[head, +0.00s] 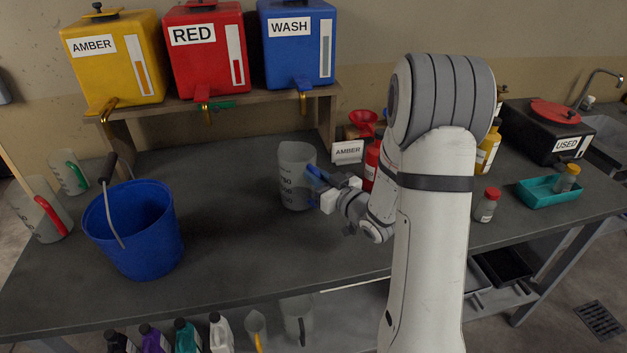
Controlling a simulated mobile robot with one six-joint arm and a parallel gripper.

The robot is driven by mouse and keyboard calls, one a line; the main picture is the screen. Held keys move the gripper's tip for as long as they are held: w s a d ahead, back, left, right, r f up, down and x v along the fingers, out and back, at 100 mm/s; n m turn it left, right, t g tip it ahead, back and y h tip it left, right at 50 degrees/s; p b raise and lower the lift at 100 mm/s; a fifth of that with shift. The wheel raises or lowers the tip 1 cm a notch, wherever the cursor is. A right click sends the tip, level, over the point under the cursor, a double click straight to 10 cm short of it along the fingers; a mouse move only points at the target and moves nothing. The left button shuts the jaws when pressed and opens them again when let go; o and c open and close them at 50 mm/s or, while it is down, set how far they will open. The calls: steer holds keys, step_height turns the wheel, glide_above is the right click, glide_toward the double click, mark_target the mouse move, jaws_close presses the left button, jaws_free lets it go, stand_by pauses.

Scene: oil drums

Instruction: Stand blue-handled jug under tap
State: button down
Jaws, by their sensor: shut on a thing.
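The blue-handled jug (296,170) is clear with dark markings and stands upright, its blue handle turned right. My gripper (328,190) is shut on the handle from the right. I cannot tell whether the jug touches the bench. Three drums with taps stand on a wooden shelf: the yellow AMBER drum (115,60), the red RED drum (205,50) and the blue WASH drum (298,45). The WASH tap (303,98) shows above the jug in the picture, and the jug looks nearer to me than the tap. The AMBER tap (108,108) and RED tap (205,112) are further left.
A blue bucket (140,240) stands front left, with a red-handled jug (38,212) and a green-handled jug (68,175) beyond it. An AMBER card (348,152), red funnel (363,120) and bottles stand right of the shelf. The bench under the shelf is clear.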

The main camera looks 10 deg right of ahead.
steer(key=w+d, duration=0.3)
steer(key=w, duration=0.4)
steer(key=shift+w+d+f, duration=0.15)
steer(key=shift+w, duration=0.1)
steer(key=shift+f+b, duration=0.5)
steer(key=shift+b, duration=0.25)
steer(key=c, duration=1.3)
jaws_free()
steer(key=shift+s, duration=0.1)
